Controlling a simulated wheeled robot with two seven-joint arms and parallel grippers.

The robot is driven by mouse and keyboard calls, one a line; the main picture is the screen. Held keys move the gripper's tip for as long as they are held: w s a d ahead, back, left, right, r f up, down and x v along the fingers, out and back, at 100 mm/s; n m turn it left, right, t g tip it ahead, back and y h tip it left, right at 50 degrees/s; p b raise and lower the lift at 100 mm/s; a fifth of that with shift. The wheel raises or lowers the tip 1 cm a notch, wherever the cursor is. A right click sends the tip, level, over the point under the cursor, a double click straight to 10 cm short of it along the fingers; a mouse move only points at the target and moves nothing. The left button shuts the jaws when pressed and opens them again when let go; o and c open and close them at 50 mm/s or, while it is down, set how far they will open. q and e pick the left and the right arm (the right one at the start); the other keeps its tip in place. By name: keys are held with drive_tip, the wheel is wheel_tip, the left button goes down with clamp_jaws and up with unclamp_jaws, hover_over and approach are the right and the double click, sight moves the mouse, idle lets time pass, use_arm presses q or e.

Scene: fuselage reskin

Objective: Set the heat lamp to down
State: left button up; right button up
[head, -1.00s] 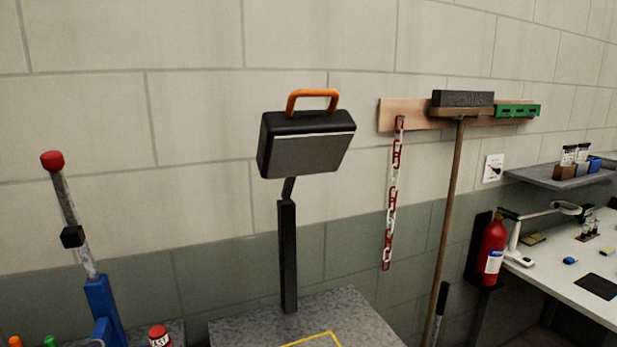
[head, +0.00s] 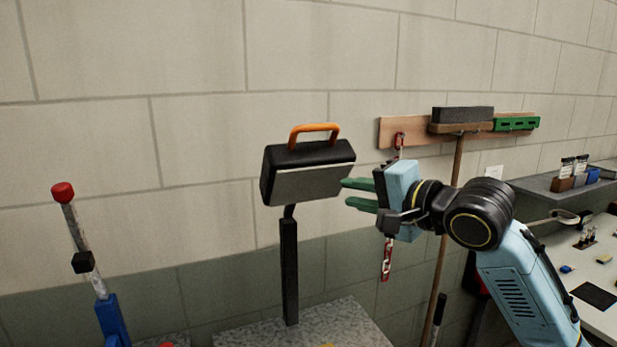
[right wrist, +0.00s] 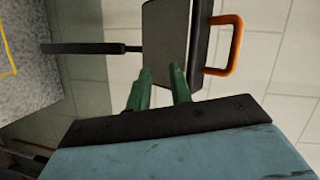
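The heat lamp is a black box head (head: 305,172) with a grey front face and an orange handle (head: 315,129) on top. It sits tilted on a black post (head: 289,270). In the right wrist view the lamp head (right wrist: 165,42) and orange handle (right wrist: 233,45) lie just beyond my fingers. My right gripper (head: 345,193) is open and empty, its green fingers apart. It is close to the right side of the lamp head, below handle height; I cannot tell whether it touches. My left gripper is out of view.
The post stands on a speckled grey slab (head: 330,318). A red-tipped lever on a blue base (head: 112,322) stands at the left. Behind my right arm hang a red-white chain (head: 386,262) and a broom (head: 455,165) on a wooden wall rack (head: 408,132).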

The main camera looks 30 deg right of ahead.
drive_tip(key=m+t+y, duration=0.1)
drive_tip(key=m, duration=0.1)
approach(319, 129)
drive_tip(key=p+x, duration=0.4)
drive_tip(key=x, duration=0.7)
drive_tip(key=shift+w+a+r+p, duration=0.1)
drive_tip(key=shift+w+r+p, duration=0.05)
drive_tip(key=shift+p, duration=0.15)
drive_tip(key=shift+w+a+t+y, duration=0.2)
drive_tip(key=shift+w+t+y, duration=0.1)
drive_tip(key=shift+w, duration=0.3)
clamp_jaws()
